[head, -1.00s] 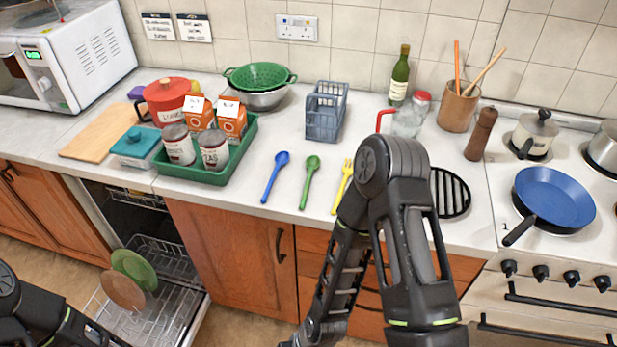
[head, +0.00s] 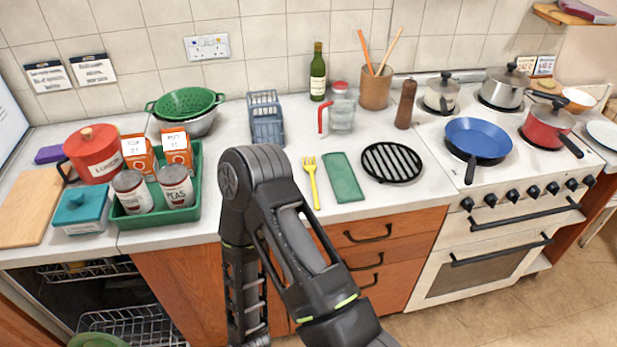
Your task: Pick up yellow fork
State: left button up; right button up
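The yellow fork (head: 312,183) lies on the white counter in the head view, tines toward the wall and handle toward the front edge. It lies just right of the raised elbow of my dark arm, which appears to be my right arm. The fork is fully visible and nothing holds it. The forearm hangs down in front of the wooden cupboards, and its gripper does not show. My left arm and gripper are out of view.
A green cloth or board (head: 343,178) lies right of the fork, then a black round trivet (head: 392,162). A glass jug (head: 341,112) and blue rack (head: 266,119) stand behind. A green tray (head: 197,196) with cans and cartons is left. The stove (head: 490,190) is right.

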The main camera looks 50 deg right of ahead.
aim_at(310, 168)
jog(key=z, duration=2.5)
